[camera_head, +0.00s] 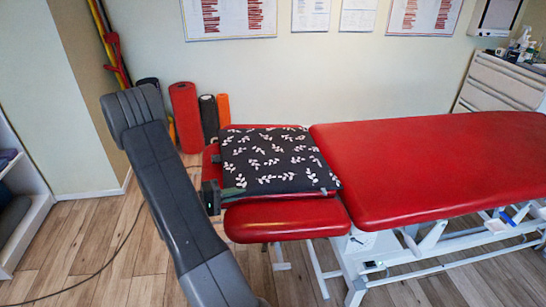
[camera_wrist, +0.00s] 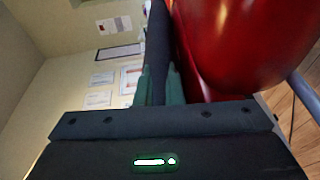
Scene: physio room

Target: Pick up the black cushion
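The black cushion (camera_head: 275,160) has a white leaf pattern. It lies flat over the red head section at the left end of the treatment table. My gripper (camera_head: 232,191) is at its near left corner, with one greenish finger over the top face. In the wrist view the cushion (camera_wrist: 158,45) shows edge-on as a dark strip between the two fingers of my gripper (camera_wrist: 158,88). The fingers press on both of its faces. Whether the cushion touches the red padding all along its underside is hidden.
The red treatment table (camera_head: 430,160) fills the right side, with a red pad (camera_head: 285,220) in front of the cushion. Foam rollers (camera_head: 186,115) stand behind it by the wall. A white drawer cabinet (camera_head: 500,85) is at the back right. The wooden floor at left is mostly clear, with a cable.

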